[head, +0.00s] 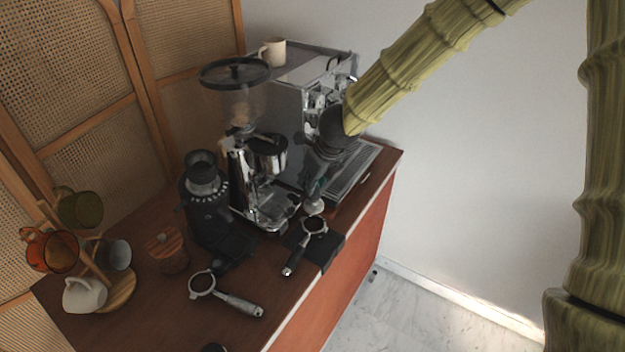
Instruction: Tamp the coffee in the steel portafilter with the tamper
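My gripper (318,180) points down in front of the espresso machine and appears shut on the tamper (314,207), though its dark fingers are small here. The tamper's round steel base shows below the fingers, at the far edge of a portafilter basket as seen here. I cannot tell whether they touch. That portafilter (314,225) has a steel rim, dark contents and a mostly black handle, and rests on a black tamping mat (328,250). A second portafilter (203,283) with a grey handle lies on the counter at the front left, with brown contents.
The espresso machine (290,100) with a cup (274,51) on top stands behind. A tall grinder (240,150) and a smaller black grinder (205,200) stand left of my gripper. A mug tree (122,292) and wooden-lidded jar (168,254) are farther left. The counter's right edge is close.

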